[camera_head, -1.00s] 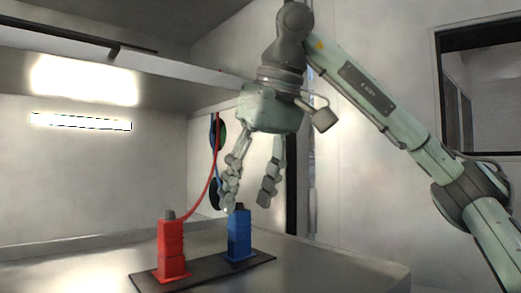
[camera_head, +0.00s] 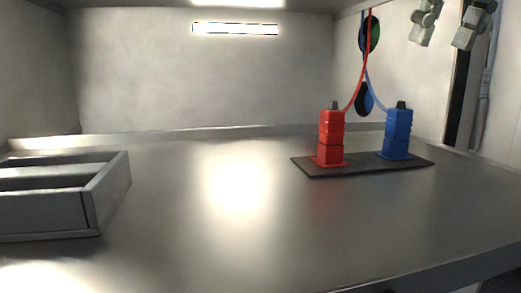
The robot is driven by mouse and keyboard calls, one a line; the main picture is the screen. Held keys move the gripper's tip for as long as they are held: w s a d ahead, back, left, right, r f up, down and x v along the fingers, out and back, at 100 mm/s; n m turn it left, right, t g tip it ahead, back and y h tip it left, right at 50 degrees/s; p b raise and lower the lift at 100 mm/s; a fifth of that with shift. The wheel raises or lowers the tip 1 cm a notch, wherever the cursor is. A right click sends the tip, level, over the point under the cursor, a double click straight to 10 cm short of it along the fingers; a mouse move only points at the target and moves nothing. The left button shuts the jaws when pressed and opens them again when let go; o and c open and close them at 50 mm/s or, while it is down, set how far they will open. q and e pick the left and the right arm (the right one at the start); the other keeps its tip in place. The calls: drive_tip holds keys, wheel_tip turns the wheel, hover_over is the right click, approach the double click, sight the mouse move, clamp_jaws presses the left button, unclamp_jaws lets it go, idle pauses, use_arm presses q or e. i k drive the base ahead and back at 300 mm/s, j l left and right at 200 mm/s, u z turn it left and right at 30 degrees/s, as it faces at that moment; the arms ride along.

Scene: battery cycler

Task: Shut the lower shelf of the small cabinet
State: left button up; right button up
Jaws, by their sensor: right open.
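A wide grey metal shelf surface (camera_head: 250,230) fills the lower part of the view, inside a pale-walled enclosure. I cannot tell whether this surface is the lower shelf of the small cabinet. Its front edge runs across the lower right. My right gripper (camera_head: 443,40) shows only as two finger ends at the top right edge. It is open and empty, above and right of the blue block, touching nothing visible. The rest of it is out of view. My left gripper is not in view.
A red block (camera_head: 331,138) and a blue block (camera_head: 397,133) stand upright on a dark plate (camera_head: 365,168), with red and blue cables behind. A grey divided tray (camera_head: 92,205) lies at the left. The middle of the surface is clear.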

sight(217, 210)
drive_tip(key=k, duration=1.45)
